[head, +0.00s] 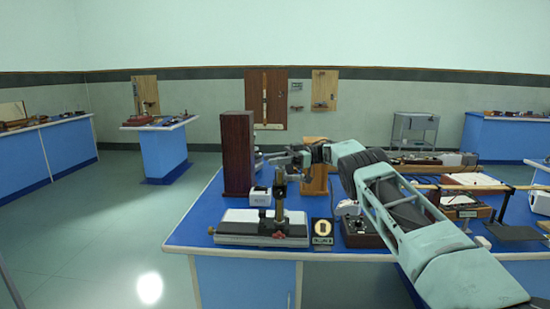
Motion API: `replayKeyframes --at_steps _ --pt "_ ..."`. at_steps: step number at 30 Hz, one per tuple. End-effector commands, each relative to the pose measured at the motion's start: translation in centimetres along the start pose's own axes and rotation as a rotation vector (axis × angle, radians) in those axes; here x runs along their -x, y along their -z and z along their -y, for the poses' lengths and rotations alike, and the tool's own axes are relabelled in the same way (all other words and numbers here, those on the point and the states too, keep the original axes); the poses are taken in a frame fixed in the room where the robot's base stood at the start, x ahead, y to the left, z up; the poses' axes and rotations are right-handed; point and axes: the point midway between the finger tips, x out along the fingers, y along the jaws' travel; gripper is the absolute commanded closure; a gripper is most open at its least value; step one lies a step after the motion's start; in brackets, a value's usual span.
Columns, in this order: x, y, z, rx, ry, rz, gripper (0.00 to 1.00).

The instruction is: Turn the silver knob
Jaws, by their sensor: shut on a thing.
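My arm reaches in from the lower right, and my gripper (270,158) is at its far end above the blue bench. The gripper points left, toward the tall brown wooden box, behind the upright part of a small instrument (279,190). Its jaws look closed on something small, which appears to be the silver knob. The knob is too small and too covered by the fingers to make out, and its turn angle cannot be told.
The tall brown box (237,153) stands left of my gripper. More apparatus crowds the bench's right side. Open floor (110,235) lies left.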

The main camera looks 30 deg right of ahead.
Motion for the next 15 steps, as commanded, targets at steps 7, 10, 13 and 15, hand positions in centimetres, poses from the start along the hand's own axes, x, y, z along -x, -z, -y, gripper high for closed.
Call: replayKeyframes --at_steps 7,10,13,15 --pt "-0.26 -0.40 0.13 -0.006 0.040 0.002 0.91" --pt "-0.25 -0.46 0.14 -0.008 0.047 0.002 0.91" --pt "-0.26 -0.43 0.15 -0.007 0.051 0.002 0.91" --pt "-0.26 -0.45 0.16 -0.007 0.053 0.002 0.91"
